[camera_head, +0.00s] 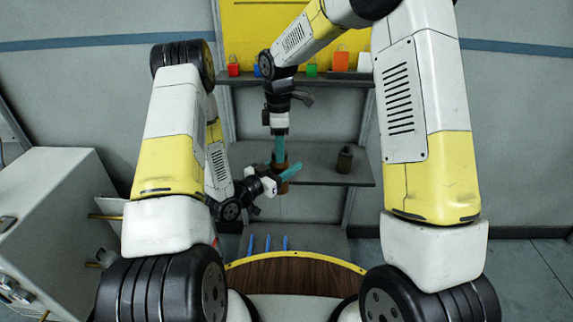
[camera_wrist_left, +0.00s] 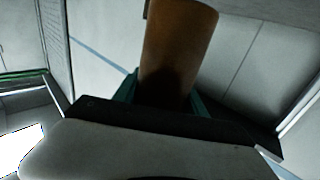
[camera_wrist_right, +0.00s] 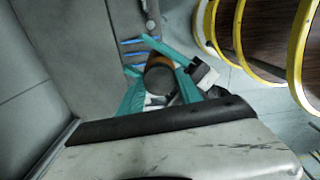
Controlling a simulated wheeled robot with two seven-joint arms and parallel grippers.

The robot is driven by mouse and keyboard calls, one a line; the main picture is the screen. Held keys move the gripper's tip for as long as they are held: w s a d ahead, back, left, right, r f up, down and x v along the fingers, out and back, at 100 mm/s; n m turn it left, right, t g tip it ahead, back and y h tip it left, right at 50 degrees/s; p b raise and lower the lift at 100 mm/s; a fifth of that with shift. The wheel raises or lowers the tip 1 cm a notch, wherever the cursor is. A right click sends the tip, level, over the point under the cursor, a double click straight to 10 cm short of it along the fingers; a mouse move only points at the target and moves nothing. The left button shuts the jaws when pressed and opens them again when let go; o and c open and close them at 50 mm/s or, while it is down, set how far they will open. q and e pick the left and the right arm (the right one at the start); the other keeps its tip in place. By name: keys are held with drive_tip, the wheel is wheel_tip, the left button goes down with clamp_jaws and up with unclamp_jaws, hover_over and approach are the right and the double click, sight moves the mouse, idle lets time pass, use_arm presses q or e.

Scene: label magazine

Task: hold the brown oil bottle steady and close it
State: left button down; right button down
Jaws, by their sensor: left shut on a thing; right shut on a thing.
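The brown oil bottle (camera_head: 283,187) is upright in front of the middle shelf, mostly covered by my grippers in the head view. My left gripper (camera_head: 287,173) comes from the left and is shut on the bottle's body; in the left wrist view the brown body (camera_wrist_left: 178,45) stands between its teal fingers. My right gripper (camera_head: 280,158) points straight down over the bottle. In the right wrist view a dark round cap (camera_wrist_right: 160,79) sits between its teal fingers, above a brown rim. I cannot tell whether the cap is fully seated.
A dark bottle (camera_head: 344,160) stands on the middle shelf (camera_head: 325,177), to the right. The upper shelf holds small coloured padlocks, including an orange one (camera_head: 340,62). Several blue pegs (camera_head: 268,243) stand lower down. A grey cabinet (camera_head: 50,215) is at the left.

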drive_tip(key=m, duration=0.4)
drive_tip(key=shift+m, duration=0.4)
drive_tip(key=m, duration=0.5)
drive_tip(key=shift+a, duration=0.1)
drive_tip(key=m, duration=0.4)
drive_tip(key=shift+m, duration=0.3)
drive_tip(key=m, duration=0.3)
drive_tip(key=c, duration=0.7)
unclamp_jaws()
wheel_tip(320, 180, up, 12)
drive_tip(key=shift+f, duration=0.1)
